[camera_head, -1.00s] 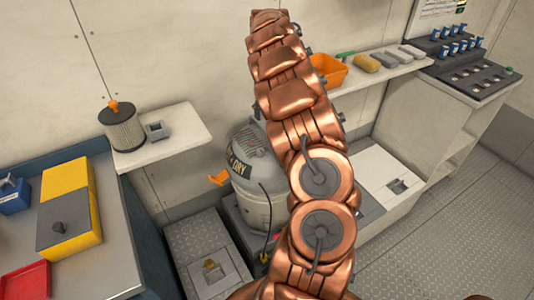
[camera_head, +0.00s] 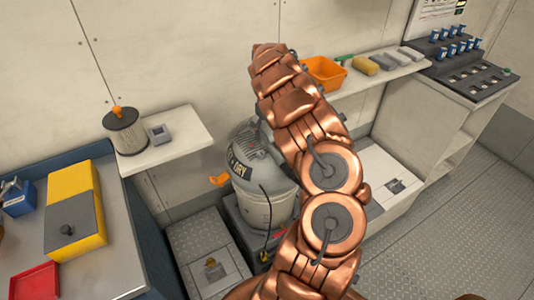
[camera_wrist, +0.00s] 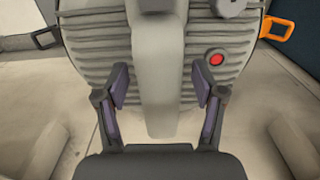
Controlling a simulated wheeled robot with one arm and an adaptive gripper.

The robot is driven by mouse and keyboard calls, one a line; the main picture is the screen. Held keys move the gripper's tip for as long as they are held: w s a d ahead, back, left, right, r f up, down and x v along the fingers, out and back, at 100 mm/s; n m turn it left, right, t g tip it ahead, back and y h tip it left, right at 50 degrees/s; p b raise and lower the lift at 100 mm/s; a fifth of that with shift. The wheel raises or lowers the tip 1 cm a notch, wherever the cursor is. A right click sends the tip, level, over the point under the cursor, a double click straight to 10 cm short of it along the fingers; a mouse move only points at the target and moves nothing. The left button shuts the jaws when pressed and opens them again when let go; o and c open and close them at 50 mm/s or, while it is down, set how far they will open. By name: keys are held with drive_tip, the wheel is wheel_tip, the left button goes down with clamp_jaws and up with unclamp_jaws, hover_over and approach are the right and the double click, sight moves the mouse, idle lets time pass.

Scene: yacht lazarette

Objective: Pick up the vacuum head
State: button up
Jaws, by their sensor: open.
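The vacuum head (camera_head: 246,148) is the grey ribbed top of the canister vacuum, left of my arm in the head view, with a "DRY" label at its lower edge. In the wrist view the ribbed vacuum head (camera_wrist: 92,42) fills the upper middle, with a light grey handle bar (camera_wrist: 158,45) across it. A red button (camera_wrist: 216,59) is at its right, an orange latch (camera_wrist: 277,28) further right and a dark latch at the left. My gripper (camera_wrist: 160,84) is open, its fingers appearing on either side of the bar, with no clear contact. My arm hides the gripper in the head view.
A grey filter (camera_head: 124,133) with an orange knob stands on the left shelf (camera_head: 175,140). A yellow case (camera_head: 72,180) and red tray (camera_head: 35,283) lie on the left bench. An orange bin (camera_head: 324,72) is on the back shelf. Open floor (camera_head: 430,240) lies at the right.

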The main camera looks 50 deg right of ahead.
drive_tip(key=shift+c, duration=0.2)
clamp_jaws()
idle(0.5)
